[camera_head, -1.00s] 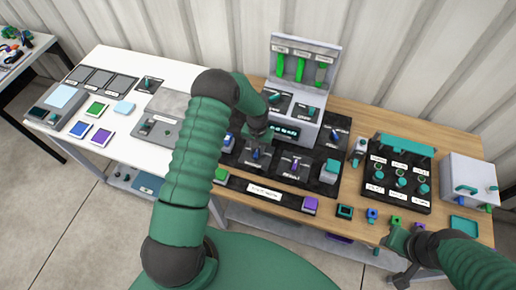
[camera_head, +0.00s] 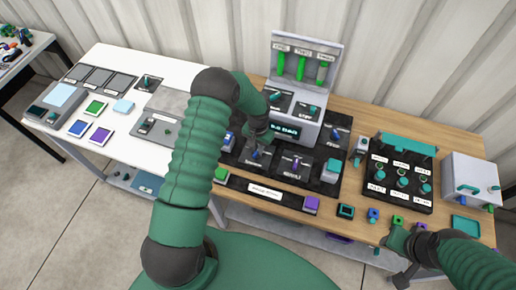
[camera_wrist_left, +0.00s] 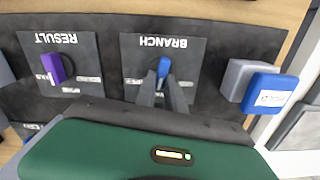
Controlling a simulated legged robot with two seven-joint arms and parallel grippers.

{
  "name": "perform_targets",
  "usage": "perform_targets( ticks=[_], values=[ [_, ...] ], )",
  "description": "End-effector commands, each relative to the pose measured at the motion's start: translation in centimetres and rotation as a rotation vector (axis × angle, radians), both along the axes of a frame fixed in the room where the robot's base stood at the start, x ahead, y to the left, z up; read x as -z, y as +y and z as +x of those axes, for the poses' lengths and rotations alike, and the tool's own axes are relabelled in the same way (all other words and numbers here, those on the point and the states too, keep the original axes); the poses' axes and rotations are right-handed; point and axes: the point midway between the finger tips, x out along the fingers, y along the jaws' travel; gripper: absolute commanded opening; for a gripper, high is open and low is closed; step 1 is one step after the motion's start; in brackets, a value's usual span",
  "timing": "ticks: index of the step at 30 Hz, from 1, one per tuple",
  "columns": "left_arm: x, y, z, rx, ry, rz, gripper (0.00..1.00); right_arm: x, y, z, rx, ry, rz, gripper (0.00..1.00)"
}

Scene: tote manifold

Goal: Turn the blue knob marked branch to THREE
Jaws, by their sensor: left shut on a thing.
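The blue knob (camera_head: 255,154) sits on the BRANCH plate of the dark panel, below the grey display unit. In the left wrist view the blue knob (camera_wrist_left: 163,66) stands between my left gripper's fingertips (camera_wrist_left: 162,84), which are shut on it. The BRANCH label (camera_wrist_left: 163,43) reads upside down there. The markings around the knob are partly hidden by the fingers and too small to read. In the head view my left gripper (camera_head: 257,138) reaches down over the knob. My right gripper (camera_head: 400,243) is at the table's front edge on the right, and its jaws are unclear.
A purple RESULT knob (camera_head: 295,164) is just right of the BRANCH plate. The grey display unit (camera_head: 305,107) with green gauges stands behind. A blue button block (camera_wrist_left: 268,92) is close beside the BRANCH plate. A teal-knobbed board (camera_head: 400,178) and white box (camera_head: 472,180) stand further right.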

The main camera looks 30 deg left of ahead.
Motion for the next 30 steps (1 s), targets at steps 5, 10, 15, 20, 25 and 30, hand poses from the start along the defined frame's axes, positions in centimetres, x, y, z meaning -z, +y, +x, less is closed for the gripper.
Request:
perform_targets(
  ticks=[5,10,15,20,25,30],
  values=[
    [-0.1,-0.1,0.3,0.153,-0.008,0.0,0.0,0.7,0.0,0.0,0.0,0.0,0.0,0.36],
    [-0.2,-0.3,0.3,0.313,-0.01,-0.001,0.0,1.2,0.0,0.0,0.0,0.0,0.0,0.36],
    [-0.2,-0.3,0.3,0.474,-0.008,0.0,0.0,1.5,0.0,0.0,0.0,0.0,0.0,0.36],
    [-0.3,-0.5,0.2,0.613,-0.009,0.001,0.0,1.7,0.0,0.0,0.0,0.0,0.0,0.36],
    [-0.3,-0.6,0.2,0.734,-0.01,0.002,0.0,1.7,0.0,0.0,0.0,0.0,0.0,0.36],
    [-0.4,-0.6,0.2,0.818,-0.011,0.003,0.0,1.8,0.0,0.0,0.0,0.0,0.0,0.36]
  ],
)
